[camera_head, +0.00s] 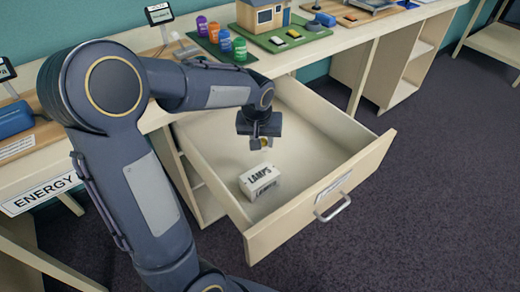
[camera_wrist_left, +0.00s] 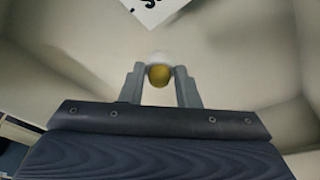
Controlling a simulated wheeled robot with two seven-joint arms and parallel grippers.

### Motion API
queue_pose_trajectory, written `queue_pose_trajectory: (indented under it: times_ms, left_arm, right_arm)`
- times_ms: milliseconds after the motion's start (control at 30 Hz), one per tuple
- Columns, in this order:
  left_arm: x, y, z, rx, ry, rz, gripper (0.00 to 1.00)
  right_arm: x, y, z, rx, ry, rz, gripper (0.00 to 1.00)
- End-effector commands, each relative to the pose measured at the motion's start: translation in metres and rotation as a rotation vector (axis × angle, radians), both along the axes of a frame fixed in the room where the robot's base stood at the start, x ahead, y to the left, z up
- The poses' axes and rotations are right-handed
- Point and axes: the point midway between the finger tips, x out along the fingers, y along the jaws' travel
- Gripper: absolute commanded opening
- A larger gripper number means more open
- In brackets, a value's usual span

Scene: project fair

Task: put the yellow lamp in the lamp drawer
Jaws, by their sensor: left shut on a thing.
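The yellow lamp (camera_wrist_left: 159,75) is between the two fingers of my left gripper (camera_wrist_left: 160,88) in the left wrist view; its far end looks pale. In the head view my left gripper (camera_head: 260,141) points down over the inside of the open drawer (camera_head: 222,148), with a bit of the lamp showing at its fingertips. The drawer holds a white box marked LAMPS (camera_head: 260,180), which stands in front of the gripper. I cannot tell whether the lamp touches the drawer floor. My right gripper is not in view.
The drawer front with its handle (camera_head: 333,207) stands out from the table over dark carpet. On the tabletop are several coloured cups (camera_head: 225,40), a model house (camera_head: 262,15) on a green board and a small display (camera_head: 159,13). The drawer floor around the box is bare.

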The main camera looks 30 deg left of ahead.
Motion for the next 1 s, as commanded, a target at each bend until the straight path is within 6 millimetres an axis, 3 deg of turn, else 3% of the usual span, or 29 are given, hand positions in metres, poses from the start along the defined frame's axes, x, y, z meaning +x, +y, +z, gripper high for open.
queue_pose_trajectory:
  times_ms: [100, 433, 633, 1000]
  left_arm:
    - [0.012, 0.011, -0.023, 0.0, 0.004, 0.003, 0.04]
    - [0.026, 0.023, -0.044, -0.001, 0.002, 0.001, 0.04]
    - [0.027, 0.024, -0.073, -0.001, 0.003, -0.001, 0.04]
    - [0.027, 0.024, -0.078, -0.001, 0.0, 0.0, 0.04]
  right_arm:
    - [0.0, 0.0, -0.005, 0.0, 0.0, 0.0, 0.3]
    - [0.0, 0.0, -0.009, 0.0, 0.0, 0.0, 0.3]
    - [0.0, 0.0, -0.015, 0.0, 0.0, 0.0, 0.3]
    - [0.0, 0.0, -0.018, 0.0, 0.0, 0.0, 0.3]
